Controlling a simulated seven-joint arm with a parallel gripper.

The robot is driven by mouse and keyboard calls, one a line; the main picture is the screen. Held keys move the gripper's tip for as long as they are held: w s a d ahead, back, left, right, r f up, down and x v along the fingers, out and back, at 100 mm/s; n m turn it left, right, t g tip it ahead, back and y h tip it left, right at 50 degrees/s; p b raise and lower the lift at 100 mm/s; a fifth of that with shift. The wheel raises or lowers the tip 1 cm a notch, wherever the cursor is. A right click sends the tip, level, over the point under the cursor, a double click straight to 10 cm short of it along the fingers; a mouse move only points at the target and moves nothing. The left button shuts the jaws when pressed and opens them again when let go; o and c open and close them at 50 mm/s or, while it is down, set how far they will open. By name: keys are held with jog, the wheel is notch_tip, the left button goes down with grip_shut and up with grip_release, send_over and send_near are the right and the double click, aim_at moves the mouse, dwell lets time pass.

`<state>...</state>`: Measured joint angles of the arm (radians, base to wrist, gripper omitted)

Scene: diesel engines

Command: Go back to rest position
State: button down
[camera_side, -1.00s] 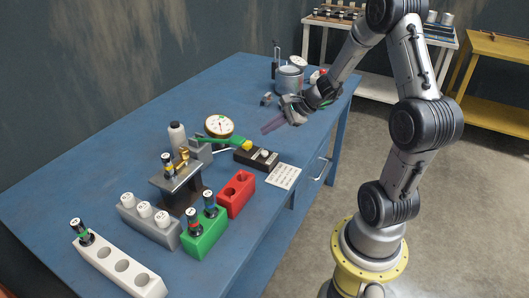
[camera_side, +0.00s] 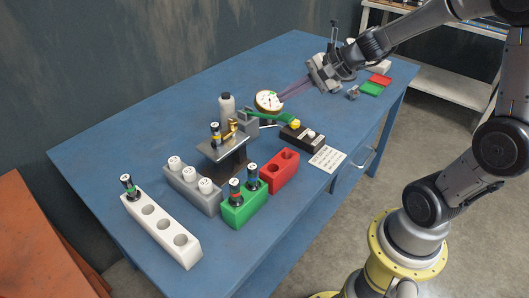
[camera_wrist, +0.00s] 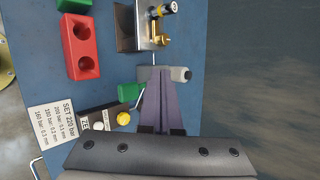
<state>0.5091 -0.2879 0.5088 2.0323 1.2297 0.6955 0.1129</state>
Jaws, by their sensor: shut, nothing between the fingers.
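My gripper (camera_side: 281,95) is over the far part of the blue table (camera_side: 105,165) in the side view, beyond the dial gauge (camera_side: 268,100). Its purple fingers point left, toward the gauge. In the wrist view the fingers (camera_wrist: 160,78) lie side by side, shut and empty. They appear apart from the things on the table, though their exact height is hard to tell. My gripper's body hides part of the table's far end.
Red (camera_side: 280,172), green (camera_side: 243,206), grey (camera_side: 190,188) and white (camera_side: 163,230) blocks stand nearer.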

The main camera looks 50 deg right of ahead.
jog(key=s+a+r+n+g, duration=0.1)
jog(key=s+a+r+n, duration=0.4)
jog(key=s+a+n, duration=0.3)
jog(key=s+a+n+g, duration=0.2)
jog(key=s+a+n, duration=0.1)
jog(key=s+n, duration=0.5)
jog(key=s+d+f+n+h, duration=0.1)
jog(key=s+d+f+h, duration=0.1)
jog(key=s+d+h, duration=0.2)
jog(key=shift+s+d+f+n, duration=0.35)
jog(key=shift+s+d, duration=0.2)
jog(key=shift+s, duration=0.3)
jog(key=shift+r, duration=0.1)
